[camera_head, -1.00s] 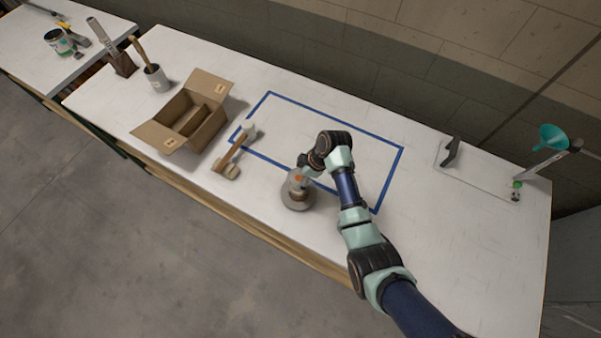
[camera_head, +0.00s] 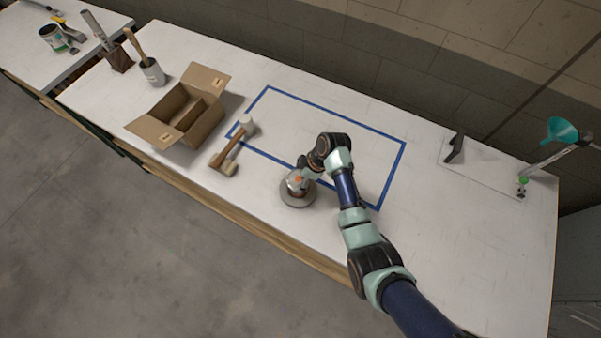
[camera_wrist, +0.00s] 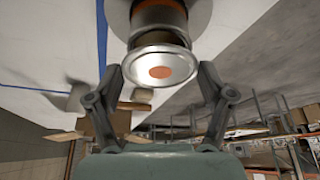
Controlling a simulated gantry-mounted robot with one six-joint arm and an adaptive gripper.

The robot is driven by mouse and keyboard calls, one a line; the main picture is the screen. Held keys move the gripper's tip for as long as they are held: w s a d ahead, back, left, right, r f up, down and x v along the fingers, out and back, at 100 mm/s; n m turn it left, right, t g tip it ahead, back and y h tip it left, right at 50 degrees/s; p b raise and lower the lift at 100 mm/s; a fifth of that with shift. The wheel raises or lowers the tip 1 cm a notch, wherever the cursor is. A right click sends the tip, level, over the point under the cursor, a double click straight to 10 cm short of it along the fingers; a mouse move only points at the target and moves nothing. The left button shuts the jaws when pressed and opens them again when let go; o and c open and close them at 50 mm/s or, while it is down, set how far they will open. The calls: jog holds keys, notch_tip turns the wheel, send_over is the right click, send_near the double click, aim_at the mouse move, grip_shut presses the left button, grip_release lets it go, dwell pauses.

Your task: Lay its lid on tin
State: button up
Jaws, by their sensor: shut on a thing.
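The lid (camera_wrist: 160,68) is a round silver disc with an orange spot at its centre. My gripper (camera_wrist: 160,78) is shut on it, with one finger at each side of the rim. In the head view my gripper (camera_head: 299,177) is over the tin, and the orange spot of the lid (camera_head: 297,181) shows below it. The tin (camera_wrist: 158,16) has a brown band and lines up with the lid in the wrist view. It stands on a grey round base (camera_head: 297,202).
A mallet (camera_head: 232,148) lies left of the tin, with an open cardboard box (camera_head: 207,126) beyond it. A blue taped rectangle (camera_head: 340,112) marks mostly clear table behind my gripper.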

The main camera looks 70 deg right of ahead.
jog(key=shift+f+b, duration=0.55)
jog(key=shift+f, duration=0.2)
jog(key=o, duration=0.6)
jog(key=shift+r, duration=0.1)
jog(key=shift+o, duration=0.2)
jog(key=v, duration=1.2)
jog(key=shift+s, duration=0.1)
